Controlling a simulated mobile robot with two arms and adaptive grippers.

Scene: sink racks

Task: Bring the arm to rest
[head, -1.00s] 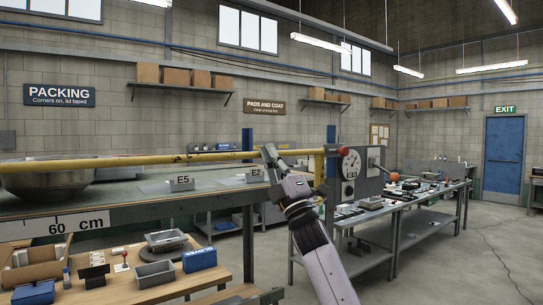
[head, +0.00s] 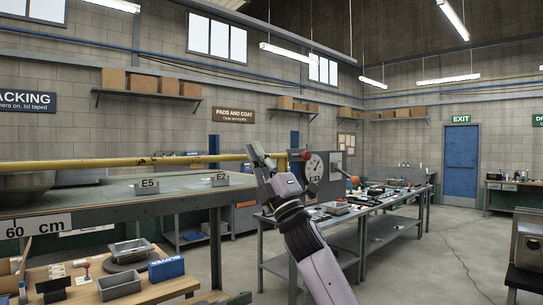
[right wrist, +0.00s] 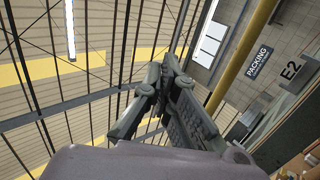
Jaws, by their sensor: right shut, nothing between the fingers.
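My right gripper (head: 259,158) is raised in front of the shelf in the head view, on my grey and black right arm. Its fingers point up and are shut with nothing between them. The right wrist view shows the same fingers (right wrist: 160,95) close together, with the ceiling and roof beams behind them. The gripper appears clear of the yellow rail (head: 120,163), though the depth between them is hard to judge. My left gripper is not in view.
A long shelf (head: 100,208) marked E5 and E2 runs along the left. Below it, a wooden bench (head: 160,285) holds a grey bin (head: 119,285) and a blue box (head: 166,268). A metal table (head: 385,222) with parts stands behind my arm. The floor at right (head: 440,250) is mostly clear.

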